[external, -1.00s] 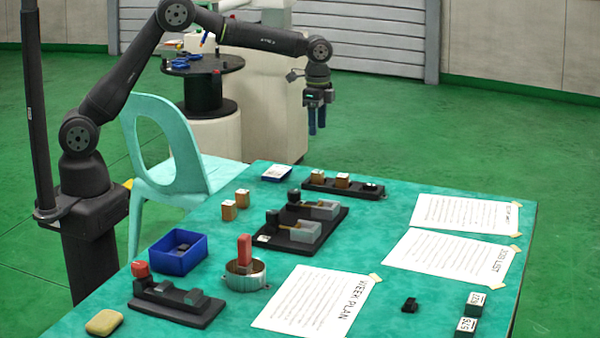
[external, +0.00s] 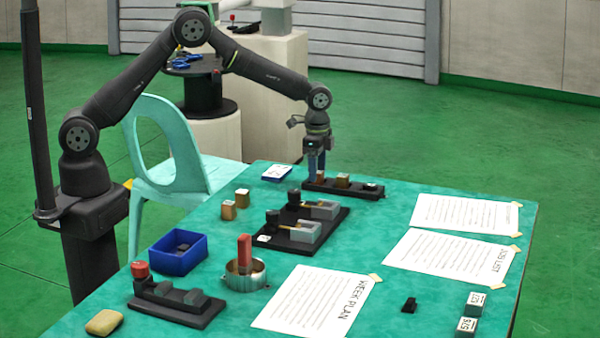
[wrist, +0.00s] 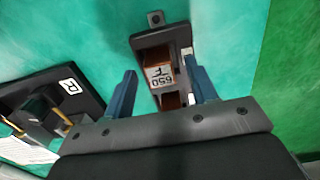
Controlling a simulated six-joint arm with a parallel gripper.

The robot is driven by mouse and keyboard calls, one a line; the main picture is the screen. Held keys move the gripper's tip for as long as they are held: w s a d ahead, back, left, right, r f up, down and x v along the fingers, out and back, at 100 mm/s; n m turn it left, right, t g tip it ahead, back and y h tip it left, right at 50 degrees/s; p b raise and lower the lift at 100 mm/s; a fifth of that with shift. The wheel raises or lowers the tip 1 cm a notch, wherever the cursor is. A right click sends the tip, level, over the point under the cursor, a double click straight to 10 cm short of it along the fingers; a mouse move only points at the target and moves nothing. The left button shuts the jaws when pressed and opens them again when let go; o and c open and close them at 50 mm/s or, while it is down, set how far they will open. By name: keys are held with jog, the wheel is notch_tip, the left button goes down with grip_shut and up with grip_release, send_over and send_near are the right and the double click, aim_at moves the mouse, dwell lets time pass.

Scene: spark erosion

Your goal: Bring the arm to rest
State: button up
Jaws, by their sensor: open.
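My gripper (external: 316,166) is low over the back of the green table, at the left end of a black rack (external: 357,192). Its blue fingers point down. In the wrist view my gripper (wrist: 162,88) is open, with a finger on each side of a brown block (wrist: 160,70) with a white labelled top. The block stands in the rack (wrist: 150,40), and a second brown block (wrist: 171,100) shows behind it, partly hidden by the gripper. I cannot tell whether the fingers touch the block.
A black fixture (external: 290,243) with grey blocks lies in front of the rack. Two brown blocks (external: 235,205), a blue bin (external: 178,262), a round metal pot (external: 245,284) and paper sheets (external: 450,255) are on the table. A teal chair (external: 165,165) stands at the left.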

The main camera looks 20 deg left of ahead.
notch_tip(320, 180, up, 17)
notch_tip(320, 180, down, 17)
jog(key=shift+f, duration=0.1)
jog(key=r, duration=0.7)
jog(key=shift+s+d+r, duration=0.15)
jog(key=shift+s+r, duration=0.15)
jog(key=shift+r, duration=0.05)
jog(key=s+d+r, duration=0.1)
jog(key=s+d, duration=0.1)
jog(key=s, duration=0.6)
jog(key=s+d+r, duration=0.1)
jog(key=s+d, duration=0.2)
jog(key=s, duration=0.4)
jog(key=shift+s+d, duration=0.15)
jog(key=shift+s, duration=0.25)
jog(key=shift+o, duration=0.2)
jog(key=shift+r, duration=0.1)
